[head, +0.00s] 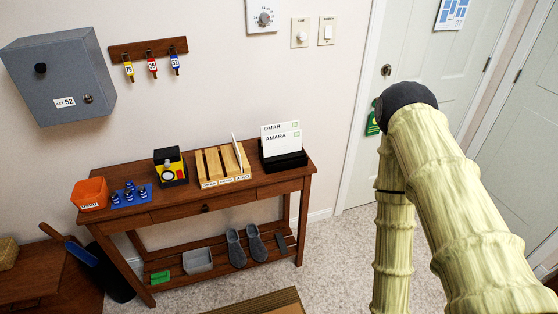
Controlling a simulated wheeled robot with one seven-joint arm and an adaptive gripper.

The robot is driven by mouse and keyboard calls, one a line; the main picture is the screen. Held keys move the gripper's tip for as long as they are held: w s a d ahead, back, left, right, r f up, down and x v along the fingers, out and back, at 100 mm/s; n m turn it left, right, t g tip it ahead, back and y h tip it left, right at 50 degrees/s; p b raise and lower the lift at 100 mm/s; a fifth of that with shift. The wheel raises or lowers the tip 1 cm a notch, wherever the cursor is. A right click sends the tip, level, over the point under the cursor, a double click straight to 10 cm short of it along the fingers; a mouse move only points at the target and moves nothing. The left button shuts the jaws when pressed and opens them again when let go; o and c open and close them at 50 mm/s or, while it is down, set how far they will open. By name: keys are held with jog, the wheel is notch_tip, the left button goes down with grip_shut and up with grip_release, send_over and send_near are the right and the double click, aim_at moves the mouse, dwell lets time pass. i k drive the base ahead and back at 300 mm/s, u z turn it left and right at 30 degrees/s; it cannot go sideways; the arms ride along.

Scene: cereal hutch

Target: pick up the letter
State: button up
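A thin white letter-like sheet (237,150) stands upright and slightly tilted in a slot of the light wooden sorter (212,168) on the console table. Right of it, a black holder (284,162) bears two white cards, the back one labelled OMAR (272,128) and the front one AMARA (283,143). I cannot tell for sure which of these is the letter. My gripper is out of view; only my arm's links show, at the right.
The brown table (170,207) stands against the wall, with an orange bin (90,193), blue tray (131,196) and black-yellow box (170,166) on top. Grey shoes (246,246) lie on its lower shelf. A grey key cabinet (62,75) hangs above.

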aim_at(288, 142)
jog(key=z, duration=0.05)
jog(key=k, duration=0.75)
jog(key=u, duration=0.95)
jog(key=i, duration=0.6)
jog(key=u, duration=0.65)
jog(key=i, duration=0.7)
jog(key=z, duration=0.8)
jog(key=i, duration=0.6)
jog(key=z, duration=0.75)
